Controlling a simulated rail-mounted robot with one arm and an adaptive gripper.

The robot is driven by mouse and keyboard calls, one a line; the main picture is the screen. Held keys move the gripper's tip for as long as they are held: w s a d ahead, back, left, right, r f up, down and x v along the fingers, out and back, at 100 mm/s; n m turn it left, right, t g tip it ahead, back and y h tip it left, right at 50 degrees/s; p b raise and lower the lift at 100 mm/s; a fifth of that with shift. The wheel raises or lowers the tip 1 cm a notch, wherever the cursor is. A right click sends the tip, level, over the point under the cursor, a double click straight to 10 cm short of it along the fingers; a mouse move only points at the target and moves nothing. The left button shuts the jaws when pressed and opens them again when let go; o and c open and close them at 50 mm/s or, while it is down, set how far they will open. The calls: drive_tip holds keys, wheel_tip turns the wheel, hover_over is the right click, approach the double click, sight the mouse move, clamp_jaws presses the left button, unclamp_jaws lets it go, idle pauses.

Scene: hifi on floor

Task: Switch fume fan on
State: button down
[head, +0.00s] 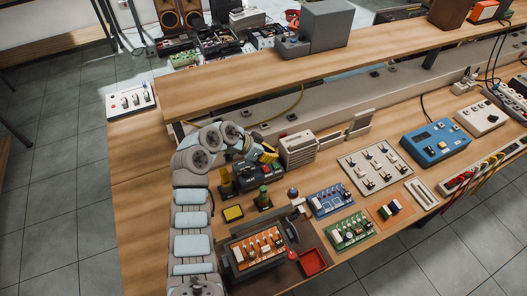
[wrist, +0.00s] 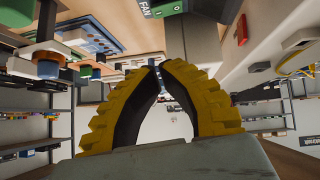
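In the wrist view, a dark box (wrist: 163,9) with white lettering that reads "FAN" and a green part is at the top edge, partly cut off. In the head view, a dark control box (head: 263,180) with small coloured controls stands just below my gripper (head: 270,156); its switch position is too small to read. A beige louvred box (head: 298,150) stands just right of my gripper. In the wrist view, the yellow ribbed fingers of my gripper (wrist: 161,66) arch together, with their tips meeting and nothing held between them. I cannot tell whether they touch the box.
A green-topped post (head: 264,197) and a yellow block (head: 233,213) stand near my arm. Blue (head: 329,200) and green (head: 348,231) circuit boards lie to the right. A raised wooden shelf (head: 230,85) runs behind my gripper. A red tray (head: 313,262) is near the front edge.

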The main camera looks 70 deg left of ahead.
sight(277, 168)
drive_tip(key=x, duration=0.3)
drive_tip(key=shift+w+f, duration=0.1)
wheel_tip(277, 168, down, 2)
drive_tip(key=shift+d+f, duration=0.15)
drive_tip(key=shift+f, duration=0.75)
